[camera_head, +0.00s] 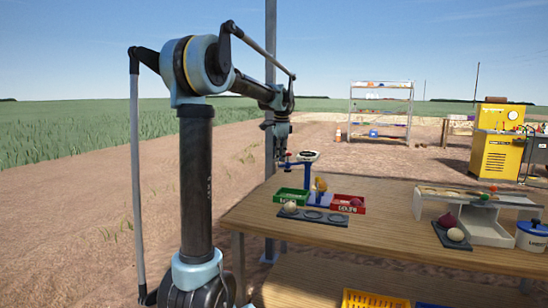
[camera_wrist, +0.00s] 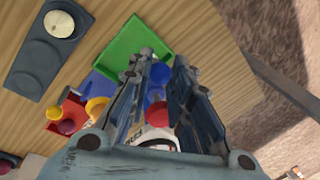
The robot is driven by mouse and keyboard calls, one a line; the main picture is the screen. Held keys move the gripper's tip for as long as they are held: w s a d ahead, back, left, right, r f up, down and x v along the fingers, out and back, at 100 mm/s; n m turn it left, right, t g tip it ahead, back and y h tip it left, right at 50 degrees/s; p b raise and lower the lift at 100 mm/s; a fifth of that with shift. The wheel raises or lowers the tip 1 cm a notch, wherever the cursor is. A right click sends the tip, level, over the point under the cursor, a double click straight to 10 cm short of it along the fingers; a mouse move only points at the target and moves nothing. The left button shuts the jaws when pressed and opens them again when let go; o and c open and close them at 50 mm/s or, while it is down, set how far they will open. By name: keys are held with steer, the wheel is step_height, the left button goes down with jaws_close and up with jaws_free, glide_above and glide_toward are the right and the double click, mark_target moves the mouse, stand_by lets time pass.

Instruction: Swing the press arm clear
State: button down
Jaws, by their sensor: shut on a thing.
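The press stands on the table as a blue post (camera_head: 307,178) with a round white-and-black head (camera_head: 308,156) on top. A thin press arm with a red part reaches left from the head toward my gripper (camera_head: 284,160). In the wrist view, my gripper's fingers (camera_wrist: 163,80) are on either side of a blue rounded part (camera_wrist: 160,72) and a red knob (camera_wrist: 157,116). My gripper is shut on the press arm. The exact contact is partly hidden by the fingers.
A green tray (camera_head: 291,196) and a red tray (camera_head: 348,203) flank the press. A dark recessed tray (camera_head: 327,219) with a white onion (camera_head: 290,207) lies in front. The left side is open.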

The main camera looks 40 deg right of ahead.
steer(key=shift+w+r, duration=0.1)
steer(key=shift+w, duration=0.2)
steer(key=c, duration=1.4)
jaws_free()
steer(key=shift+c, duration=0.2)
steer(key=shift+s+r, duration=0.1)
steer(key=shift+r, duration=0.05)
step_height(320, 180, up, 11)
steer(key=s, duration=0.1)
steer(key=shift+s+a+r, duration=0.15)
steer(key=shift+s+a, duration=0.25)
steer(key=shift+a, duration=0.05)
